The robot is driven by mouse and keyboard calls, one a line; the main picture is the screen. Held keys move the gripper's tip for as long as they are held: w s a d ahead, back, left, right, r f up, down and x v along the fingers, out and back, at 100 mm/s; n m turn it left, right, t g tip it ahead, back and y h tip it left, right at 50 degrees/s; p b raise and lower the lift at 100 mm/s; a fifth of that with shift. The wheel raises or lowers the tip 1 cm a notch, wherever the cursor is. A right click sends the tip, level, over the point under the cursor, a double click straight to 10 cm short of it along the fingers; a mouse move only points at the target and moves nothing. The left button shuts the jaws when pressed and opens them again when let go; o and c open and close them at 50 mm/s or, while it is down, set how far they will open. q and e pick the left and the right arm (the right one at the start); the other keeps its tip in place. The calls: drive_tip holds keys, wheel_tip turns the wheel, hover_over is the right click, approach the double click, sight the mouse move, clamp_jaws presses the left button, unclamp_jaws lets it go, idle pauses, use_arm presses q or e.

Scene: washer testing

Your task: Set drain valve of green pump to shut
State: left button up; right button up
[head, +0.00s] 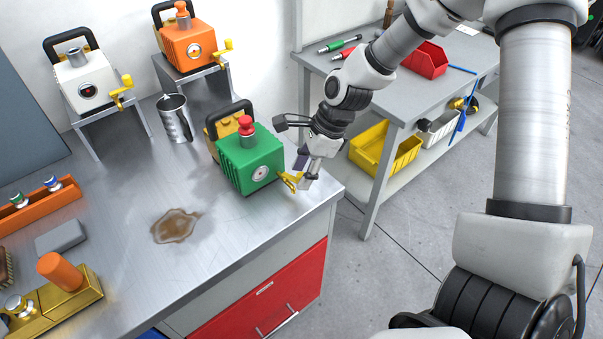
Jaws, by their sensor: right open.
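The green pump (246,163) stands on the steel bench near its right corner. It has a red cap on top, a round gauge on its front and a black handle behind. Its yellow drain valve (287,181) sticks out low on the right side, partly hidden by my gripper. My right gripper (292,170) is open at the valve, with one finger beside the yellow lever. I cannot tell whether the fingers touch it. My left gripper is not in view.
A white pump (86,83) and an orange pump (187,44) stand on raised stands behind. A metal jug (174,119) is left of the green pump. A brown puddle (176,226) lies in front. A grey side table (395,91) stands to the right.

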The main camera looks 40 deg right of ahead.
drive_tip(key=shift+s+f, duration=0.15)
clamp_jaws()
